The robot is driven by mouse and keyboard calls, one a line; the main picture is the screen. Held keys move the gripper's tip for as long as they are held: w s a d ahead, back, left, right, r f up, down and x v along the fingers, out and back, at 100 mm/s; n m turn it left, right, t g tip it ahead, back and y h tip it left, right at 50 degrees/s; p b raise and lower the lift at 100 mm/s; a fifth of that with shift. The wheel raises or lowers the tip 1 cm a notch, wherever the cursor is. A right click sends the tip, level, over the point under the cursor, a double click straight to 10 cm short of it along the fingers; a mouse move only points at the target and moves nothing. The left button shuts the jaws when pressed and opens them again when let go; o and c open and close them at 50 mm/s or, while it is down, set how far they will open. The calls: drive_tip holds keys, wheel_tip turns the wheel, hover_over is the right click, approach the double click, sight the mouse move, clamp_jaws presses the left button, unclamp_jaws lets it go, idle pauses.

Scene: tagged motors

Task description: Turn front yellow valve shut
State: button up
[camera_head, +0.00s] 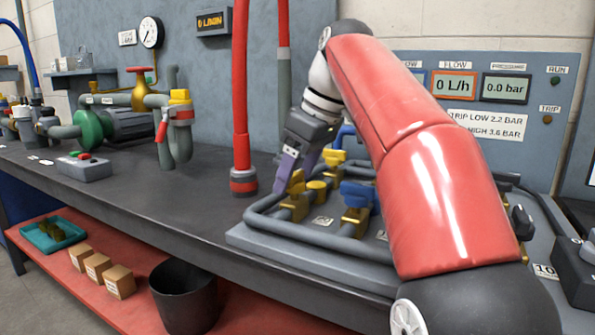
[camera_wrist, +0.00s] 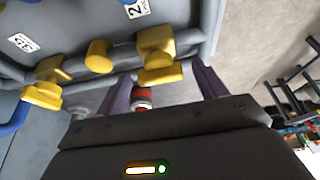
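The front yellow valve (camera_head: 296,203) sits on a grey pipe loop at the near left of the pipe board in the head view. My gripper (camera_head: 291,172) reaches down to it from above. In the wrist view the valve's yellow handle (camera_wrist: 160,75) lies between the tips of my two purple fingers (camera_wrist: 162,84), which stand apart with space on both sides. I cannot tell whether either finger touches it. A second yellow valve (camera_head: 333,159) stands behind, and it also shows at the left of the wrist view (camera_wrist: 43,94).
A yellow round knob (camera_head: 317,188) sits between the yellow valves. A blue-handled valve (camera_head: 357,197) stands just right. A red vertical pipe (camera_head: 240,100) rises left of my gripper. A panel display reads 0 L/h (camera_head: 453,86). The bench (camera_head: 150,190) left of the board is mostly clear.

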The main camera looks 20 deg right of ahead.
drive_tip(key=c, duration=0.9)
drive_tip(key=shift+m, duration=0.3)
drive_tip(key=m+p, duration=0.1)
drive_tip(key=m+t+h+p, duration=0.1)
drive_tip(key=m, duration=0.1)
drive_tip(key=shift+s+a+r+m, duration=0.1)
drive_tip(key=shift+a+r+m, duration=0.05)
drive_tip(key=shift+m, duration=0.15)
drive_tip(key=m+h+p, duration=0.2)
drive_tip(key=m, duration=0.2)
drive_tip(key=shift+a+m+p, duration=0.15)
drive_tip(key=shift+m+p, duration=0.15)
drive_tip(key=shift+p, duration=0.1)
drive_tip(key=m+h+p, duration=0.1)
drive_tip(key=m+p, duration=0.1)
drive_tip(key=m, duration=0.2)
drive_tip(key=shift+a+h+p, duration=0.1)
drive_tip(key=shift+h+p, duration=0.3)
drive_tip(key=m, duration=0.2)
drive_tip(key=m+h+p, duration=0.1)
drive_tip(key=m, duration=0.2)
drive_tip(key=shift+g+h, duration=0.3)
drive_tip(key=shift+g, duration=0.1)
